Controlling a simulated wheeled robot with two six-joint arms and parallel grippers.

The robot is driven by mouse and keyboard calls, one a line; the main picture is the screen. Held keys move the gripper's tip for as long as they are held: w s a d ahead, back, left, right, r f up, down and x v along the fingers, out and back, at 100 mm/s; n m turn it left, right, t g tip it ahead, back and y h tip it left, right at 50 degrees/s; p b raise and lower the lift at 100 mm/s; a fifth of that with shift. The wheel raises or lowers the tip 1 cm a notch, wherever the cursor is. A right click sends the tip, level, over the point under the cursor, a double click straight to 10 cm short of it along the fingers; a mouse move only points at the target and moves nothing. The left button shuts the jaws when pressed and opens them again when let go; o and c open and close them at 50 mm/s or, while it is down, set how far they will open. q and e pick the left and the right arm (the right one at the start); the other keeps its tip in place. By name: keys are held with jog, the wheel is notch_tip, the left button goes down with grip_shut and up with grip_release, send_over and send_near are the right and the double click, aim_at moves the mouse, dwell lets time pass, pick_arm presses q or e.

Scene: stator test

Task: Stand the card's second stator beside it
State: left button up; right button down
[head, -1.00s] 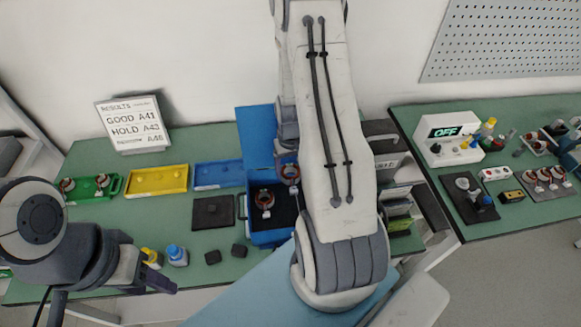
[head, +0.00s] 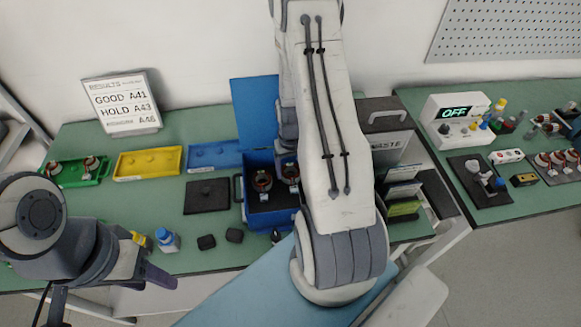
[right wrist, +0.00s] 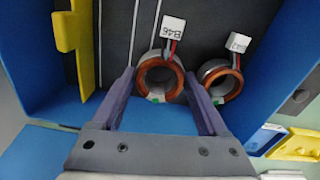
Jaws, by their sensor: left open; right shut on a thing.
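The results card (head: 122,103) stands at the back left; it reads GOOD A41, HOLD A43 and a third line ending in A46. In the right wrist view my right gripper (right wrist: 160,76) is shut on a copper-wound stator (right wrist: 152,80), whose white tag seems to end in 46. A second tagged stator (right wrist: 219,80) stands just beside it; its tag is hard to read. Both are in the open blue box (head: 250,226); the held one also shows at right in the head view (head: 290,174). My left gripper (head: 155,272) is open and empty.
A green tray (head: 70,183) with two stators, an empty yellow tray (head: 148,164) and an empty blue tray (head: 215,156) line the back. A tester reading OFF (head: 455,115) is at right.

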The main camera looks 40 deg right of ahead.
jog(key=shift+f, duration=0.45)
jog(key=shift+f+b, duration=0.3)
jog(key=shift+b, duration=0.15)
grip_release()
notch_tip(320, 180, up, 10)
jog(key=b, duration=0.1)
jog(key=shift+r, duration=0.25)
dwell(0.3)
dwell(0.7)
